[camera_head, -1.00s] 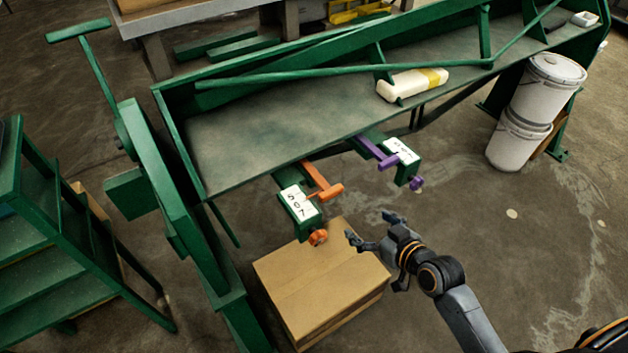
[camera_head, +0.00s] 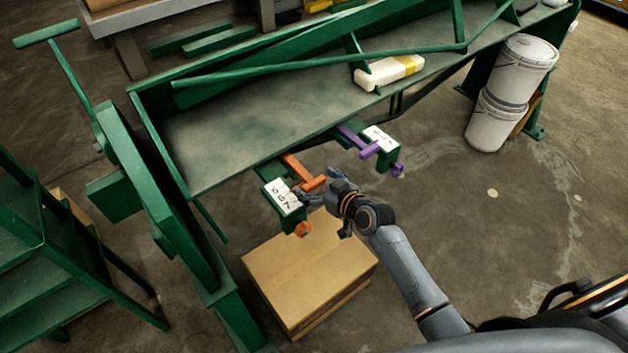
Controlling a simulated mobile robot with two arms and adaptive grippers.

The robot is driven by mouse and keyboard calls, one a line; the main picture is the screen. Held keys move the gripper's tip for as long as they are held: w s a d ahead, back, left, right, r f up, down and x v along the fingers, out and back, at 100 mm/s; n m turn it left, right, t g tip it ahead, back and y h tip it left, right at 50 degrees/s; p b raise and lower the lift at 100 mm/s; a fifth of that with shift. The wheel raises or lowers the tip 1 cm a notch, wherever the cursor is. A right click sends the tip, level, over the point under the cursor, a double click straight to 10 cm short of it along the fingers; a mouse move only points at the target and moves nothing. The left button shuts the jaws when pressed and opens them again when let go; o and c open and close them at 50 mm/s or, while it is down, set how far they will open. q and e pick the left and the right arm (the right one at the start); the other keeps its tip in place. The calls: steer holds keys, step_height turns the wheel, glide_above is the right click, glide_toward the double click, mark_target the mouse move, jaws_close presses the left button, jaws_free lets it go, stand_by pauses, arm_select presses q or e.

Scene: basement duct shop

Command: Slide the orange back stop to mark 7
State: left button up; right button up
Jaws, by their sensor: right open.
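The orange back stop (camera_head: 303,173) is a T-shaped bar on a green bracket at the front edge of the green machine. A white scale plate (camera_head: 283,196) with black numbers lies beside it; I cannot tell which mark the stop is at. An orange knob (camera_head: 303,229) sits at the bracket's outer end. My right gripper (camera_head: 321,186) is open, with its fingers at the right end of the stop's crossbar. I cannot tell whether they touch it. My left gripper is not in view.
A purple stop (camera_head: 359,142) with its own scale plate sits on a second bracket just right of my gripper. A cardboard box (camera_head: 310,270) stands on the floor below. White buckets (camera_head: 497,120) are stacked at the right. A wrapped white bundle (camera_head: 389,71) lies on the machine bed.

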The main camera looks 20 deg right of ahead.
steer(key=shift+w+a+f, duration=0.15)
steer(key=shift+w+f, duration=0.05)
steer(key=shift+w, duration=0.2)
steer(key=c, duration=1.7)
steer(key=shift+s+d+f+p, duration=0.1)
steer(key=shift+s+d+p, duration=0.15)
steer(key=shift+s, duration=0.55)
steer(key=shift+s+d+p, duration=0.15)
steer(key=shift+s+d, duration=0.2)
steer(key=shift+s, duration=0.45)
steer(key=o, duration=1.7)
steer(key=shift+s, duration=0.1)
